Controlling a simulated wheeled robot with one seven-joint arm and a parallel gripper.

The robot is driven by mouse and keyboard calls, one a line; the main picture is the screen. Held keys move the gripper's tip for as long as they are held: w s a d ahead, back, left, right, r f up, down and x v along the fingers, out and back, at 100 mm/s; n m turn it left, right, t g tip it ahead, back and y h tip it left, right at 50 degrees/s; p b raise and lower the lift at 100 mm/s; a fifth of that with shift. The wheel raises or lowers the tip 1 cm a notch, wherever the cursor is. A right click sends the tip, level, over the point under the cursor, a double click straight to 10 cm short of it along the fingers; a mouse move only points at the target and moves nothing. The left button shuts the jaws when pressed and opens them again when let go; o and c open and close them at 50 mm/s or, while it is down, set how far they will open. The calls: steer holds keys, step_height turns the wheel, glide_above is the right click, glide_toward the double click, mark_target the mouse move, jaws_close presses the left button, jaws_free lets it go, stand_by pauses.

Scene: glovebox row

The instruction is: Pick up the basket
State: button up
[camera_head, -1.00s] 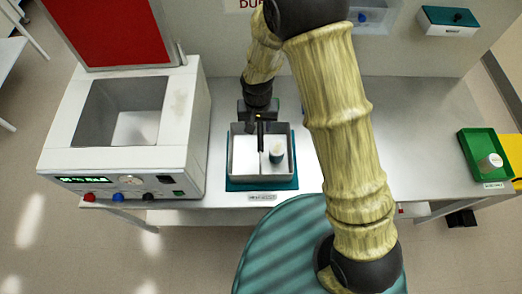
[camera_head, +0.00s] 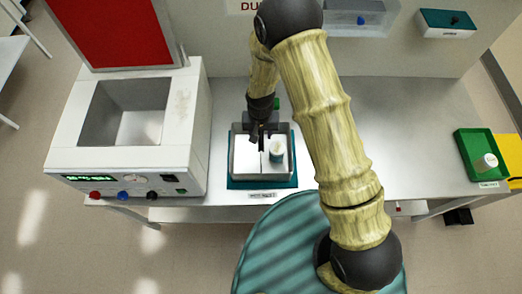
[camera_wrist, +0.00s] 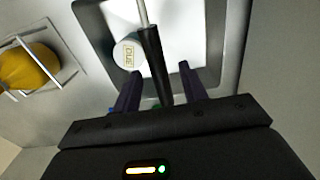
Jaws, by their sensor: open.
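The basket (camera_head: 235,172) is a grey, square, open box on a teal mat (camera_head: 262,184) on the bench. A thin bar with a black grip (camera_wrist: 153,62) crosses above it. My gripper (camera_head: 262,137) is over the back part of the basket. In the wrist view its open fingers (camera_wrist: 159,84) are on either side of the black grip, with gaps showing. Whether they reach down to its level I cannot tell.
A white machine with a square well (camera_head: 125,112) stands left of the basket. A green tray (camera_head: 471,160) with a white container is at the far right. The bench (camera_head: 415,120) between is mostly clear. In the wrist view, a yellow thing in wire (camera_wrist: 28,68) is at left.

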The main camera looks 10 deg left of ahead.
steer(key=shift+w+f+p, duration=0.2)
steer(key=shift+f+p, duration=0.3)
steer(key=shift+f, duration=0.95)
jaws_close()
